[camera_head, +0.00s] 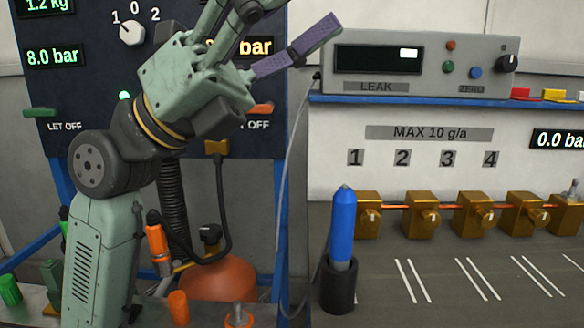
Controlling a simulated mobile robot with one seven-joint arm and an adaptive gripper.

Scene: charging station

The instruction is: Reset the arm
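My arm rises from the lower left and bends over toward the top middle, in front of the dark panel. My gripper (295,48) is near the top edge, beside the left end of the leak meter. Two purple ridged pieces, apparently its finger pads, point right and slightly up, with a dark part between them. Some of the gripper's links are cut off by the top edge. I see nothing held in it, but I cannot tell how wide its fingers are apart.
The grey leak meter (415,66) sits on a blue-edged shelf. A blue probe-like cylinder (342,225) stands upright in a black holder (339,284). Several brass valves (420,215) line the bench. The dark panel (88,90) with a dial (131,33) is behind my arm; an orange tank (222,279) is below.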

